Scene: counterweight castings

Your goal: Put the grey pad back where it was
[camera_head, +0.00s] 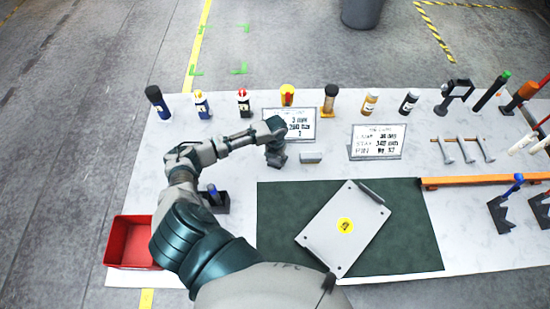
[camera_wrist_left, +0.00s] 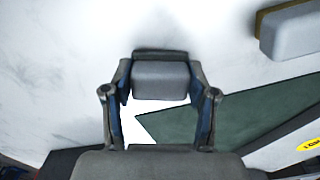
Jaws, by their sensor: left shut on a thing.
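My left gripper (camera_head: 276,152) is over the white table, behind the green mat. In the left wrist view its two fingers (camera_wrist_left: 160,92) are shut on a small grey pad (camera_wrist_left: 160,80), with a darker strip along its far edge. In the head view the fingers mostly hide this pad. A second light grey block (camera_head: 311,157) lies on the table just right of the gripper, apart from it. It also shows at the upper right of the left wrist view (camera_wrist_left: 292,32), with a tan edge. I cannot tell whether the held pad touches the table. My right gripper is not in view.
Two printed cards (camera_head: 290,124) (camera_head: 378,141) stand behind. A row of bottles (camera_head: 243,102) lines the back edge. A metal plate with a yellow label (camera_head: 325,235) lies on the green mat (camera_head: 408,240). A red bin (camera_head: 131,243) is at the left front.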

